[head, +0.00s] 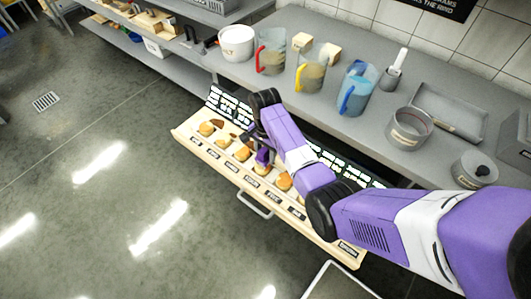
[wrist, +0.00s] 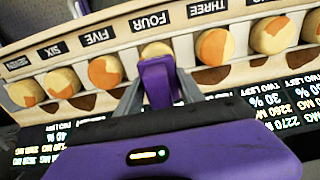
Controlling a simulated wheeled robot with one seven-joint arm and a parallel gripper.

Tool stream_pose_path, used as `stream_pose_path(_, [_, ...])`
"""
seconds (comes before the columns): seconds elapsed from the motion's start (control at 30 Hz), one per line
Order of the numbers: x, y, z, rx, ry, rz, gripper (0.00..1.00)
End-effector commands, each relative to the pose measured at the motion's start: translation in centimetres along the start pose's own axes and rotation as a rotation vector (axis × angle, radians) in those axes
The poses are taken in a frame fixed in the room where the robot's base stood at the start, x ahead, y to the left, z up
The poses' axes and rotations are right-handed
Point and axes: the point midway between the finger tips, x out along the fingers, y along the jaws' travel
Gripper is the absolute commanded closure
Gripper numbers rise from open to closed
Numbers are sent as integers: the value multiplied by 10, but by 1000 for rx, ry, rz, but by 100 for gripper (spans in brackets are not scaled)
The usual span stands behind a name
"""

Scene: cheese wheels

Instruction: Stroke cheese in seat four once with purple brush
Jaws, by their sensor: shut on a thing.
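The purple brush (wrist: 158,78) is held in my gripper (wrist: 160,92), which is shut on it, in the wrist view. Its far end overlaps the cheese in seat four (wrist: 154,49), under the upside-down "FOUR" label. That cheese is pale yellow and partly hidden by the brush; I cannot tell whether they touch. In the head view my gripper (head: 263,158) hangs over the middle of the wooden rack (head: 212,150), with the purple brush just visible. Seat four's cheese is hard to tell apart there.
Neighbouring cheeses sit close on both sides, five (wrist: 105,71) and three (wrist: 214,46), with orange patches. Black text displays (wrist: 60,135) line the rack's back. A counter behind holds a white bucket (head: 237,43), jugs including a blue one (head: 356,88), and a pot (head: 409,128). Floor at left is clear.

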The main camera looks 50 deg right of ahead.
Motion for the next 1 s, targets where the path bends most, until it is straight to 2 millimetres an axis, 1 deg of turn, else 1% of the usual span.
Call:
stream_pose_path(0.17, [0, 0, 2, -1, 0, 1, 87])
stream_pose_path(1.0, [2, 2, 25, -2, -4, 6, 87])
